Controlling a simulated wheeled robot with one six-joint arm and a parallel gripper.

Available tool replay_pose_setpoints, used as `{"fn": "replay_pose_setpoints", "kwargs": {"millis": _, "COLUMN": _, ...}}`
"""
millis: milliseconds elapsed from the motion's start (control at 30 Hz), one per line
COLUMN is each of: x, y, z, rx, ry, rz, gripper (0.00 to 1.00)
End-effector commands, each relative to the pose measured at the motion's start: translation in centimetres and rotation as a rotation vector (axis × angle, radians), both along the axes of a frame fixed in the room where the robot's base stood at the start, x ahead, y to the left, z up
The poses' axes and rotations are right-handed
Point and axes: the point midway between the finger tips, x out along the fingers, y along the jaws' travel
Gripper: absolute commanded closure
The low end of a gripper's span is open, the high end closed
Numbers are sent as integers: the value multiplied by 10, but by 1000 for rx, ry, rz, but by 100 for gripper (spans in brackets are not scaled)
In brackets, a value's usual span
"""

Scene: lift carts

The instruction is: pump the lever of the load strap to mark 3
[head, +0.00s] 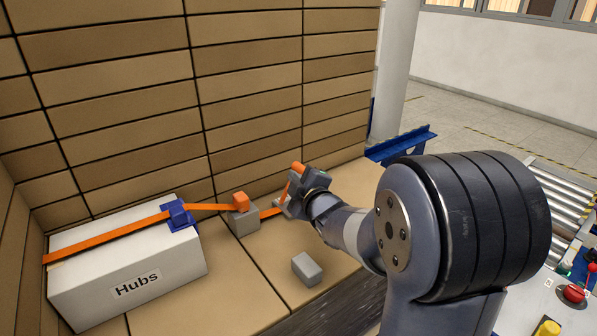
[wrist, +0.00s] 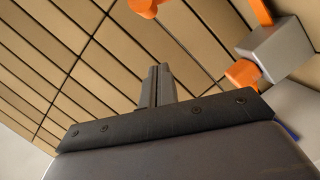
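The load strap is an orange band (head: 110,238) over a white box marked Hubs (head: 128,282), with a blue buckle (head: 179,214) on the box. It runs right to a grey block with an orange top (head: 241,203); this block also shows in the wrist view (wrist: 277,48). An orange piece, perhaps the lever (head: 299,168), is beside my gripper (head: 290,200). In the wrist view my gripper's fingers (wrist: 155,72) are together with nothing visible between them. An orange end (wrist: 145,7) shows beyond their tips, apart from them in the picture. No mark numbers are readable.
A wall of stacked brown cartons (head: 250,85) stands close behind the strap. A loose grey block (head: 307,268) lies on the carton surface (head: 260,262) in front of my gripper. A blue rail (head: 402,143) and a roller conveyor (head: 563,195) are at right.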

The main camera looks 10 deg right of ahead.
Motion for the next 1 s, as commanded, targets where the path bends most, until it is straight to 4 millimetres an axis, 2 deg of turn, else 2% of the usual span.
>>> {"fn": "replay_pose_setpoints", "kwargs": {"millis": 100, "x": 20, "y": 4, "z": -2, "rx": 2, "ry": 3, "rz": 0, "gripper": 100}}
{"fn": "replay_pose_setpoints", "kwargs": {"millis": 333, "x": 54, "y": 7, "z": -7, "rx": 1, "ry": 3, "rz": -2, "gripper": 100}}
{"fn": "replay_pose_setpoints", "kwargs": {"millis": 400, "x": 56, "y": -4, "z": -13, "rx": 1, "ry": 4, "rz": -5, "gripper": 100}}
{"fn": "replay_pose_setpoints", "kwargs": {"millis": 600, "x": 62, "y": -19, "z": -23, "rx": 1, "ry": 2, "rz": -4, "gripper": 100}}
{"fn": "replay_pose_setpoints", "kwargs": {"millis": 1000, "x": 64, "y": -23, "z": -26, "rx": 2, "ry": 0, "rz": -2, "gripper": 100}}
